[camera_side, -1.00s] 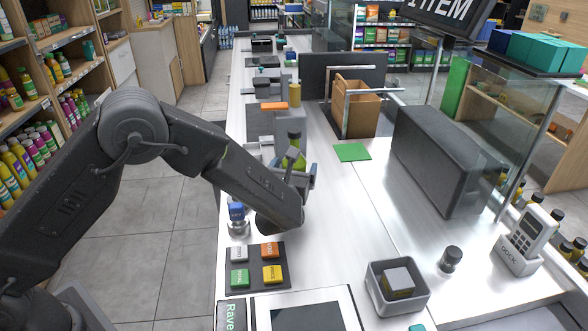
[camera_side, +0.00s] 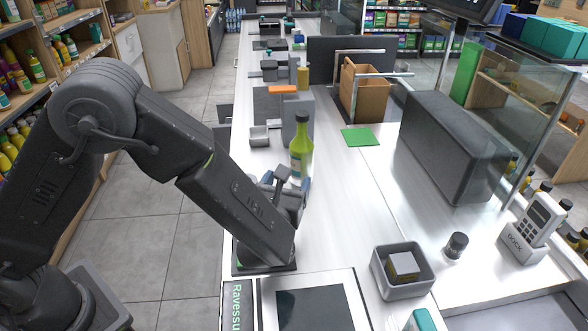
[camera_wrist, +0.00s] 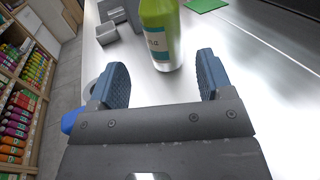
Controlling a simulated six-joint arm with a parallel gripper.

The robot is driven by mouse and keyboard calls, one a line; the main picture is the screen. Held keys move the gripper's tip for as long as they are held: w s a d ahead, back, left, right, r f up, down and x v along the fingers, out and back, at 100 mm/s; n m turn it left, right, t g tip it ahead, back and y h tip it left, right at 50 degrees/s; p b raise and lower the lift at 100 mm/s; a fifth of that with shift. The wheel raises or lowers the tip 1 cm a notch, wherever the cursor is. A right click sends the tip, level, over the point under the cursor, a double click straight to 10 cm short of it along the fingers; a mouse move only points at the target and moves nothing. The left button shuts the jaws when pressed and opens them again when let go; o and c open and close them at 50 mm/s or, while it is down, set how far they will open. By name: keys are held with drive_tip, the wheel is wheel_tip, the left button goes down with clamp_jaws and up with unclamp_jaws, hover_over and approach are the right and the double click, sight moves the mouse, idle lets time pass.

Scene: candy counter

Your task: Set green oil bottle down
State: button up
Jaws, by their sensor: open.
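The green oil bottle (camera_side: 301,150), with a dark cap, stands upright on the white counter in the side view. Its lower part is partly hidden behind my wrist. In the wrist view the bottle (camera_wrist: 161,35) stands just beyond the fingertips, its base on the counter and its top out of frame. My gripper (camera_wrist: 158,75) is open, with a blue-grey finger on each side and nothing between them. In the side view my gripper (camera_side: 292,190) is low over the counter, on the near side of the bottle.
A green square mat (camera_side: 361,137) lies bare to the right of the bottle. A paper bag (camera_side: 362,90) stands behind it. A small grey tray (camera_side: 259,136) is left of the bottle. A grey bin (camera_side: 402,286) holds a box at the front right. The counter's middle is clear.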

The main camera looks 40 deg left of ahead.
drive_tip(key=shift+c, duration=0.9)
approach(301, 125)
drive_tip(key=x, duration=0.7)
drive_tip(key=shift+w+r, duration=0.3)
drive_tip(key=shift+r, duration=0.1)
drive_tip(key=shift+f+x, duration=0.15)
drive_tip(key=shift+x, duration=1.2)
drive_tip(key=shift+f+x, duration=0.2)
drive_tip(key=shift+x, duration=1.15)
drive_tip(key=shift+a, duration=0.15)
clamp_jaws()
